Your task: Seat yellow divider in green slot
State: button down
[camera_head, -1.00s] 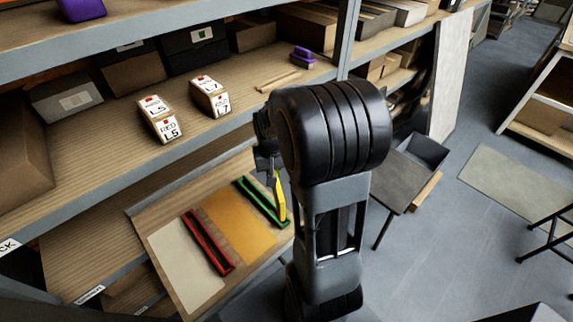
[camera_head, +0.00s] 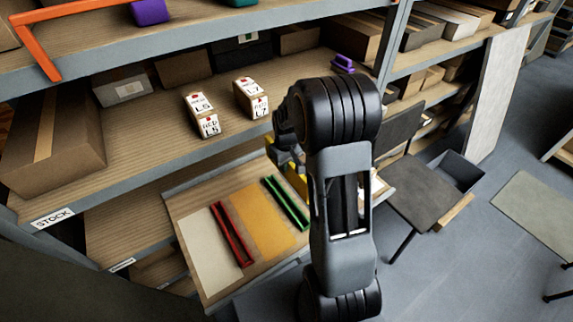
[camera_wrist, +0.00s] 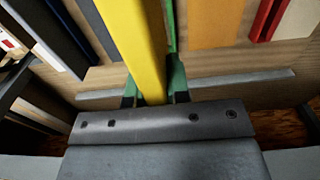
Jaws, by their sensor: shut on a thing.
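The yellow divider (camera_head: 298,180) is held in my gripper (camera_head: 288,158) and shows as a small patch beside my arm in the head view; my arm hides the rest. In the wrist view the divider (camera_wrist: 133,35) runs up from the jaws (camera_wrist: 154,97) as a long bar. The green slot (camera_head: 287,203) is a narrow channel on the slanted board, just left of my arm. In the wrist view a green strip (camera_wrist: 169,25) shows along the divider's right side. I cannot tell whether the divider touches the slot.
The board (camera_head: 185,222) also bears a red slot (camera_head: 231,236), an orange panel (camera_head: 262,222) and a pale panel (camera_head: 212,256). Two labelled boxes (camera_head: 202,115) (camera_head: 251,98) stand on the shelf above.

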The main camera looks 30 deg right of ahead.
aim_at(287, 176)
jog(key=shift+f+b, duration=2.25)
jog(key=shift+f, duration=0.65)
jog(key=shift+f+b, duration=4.3)
jog(key=shift+f, duration=1.3)
jog(key=c, duration=1)
grip_release()
jog(key=shift+r, duration=0.15)
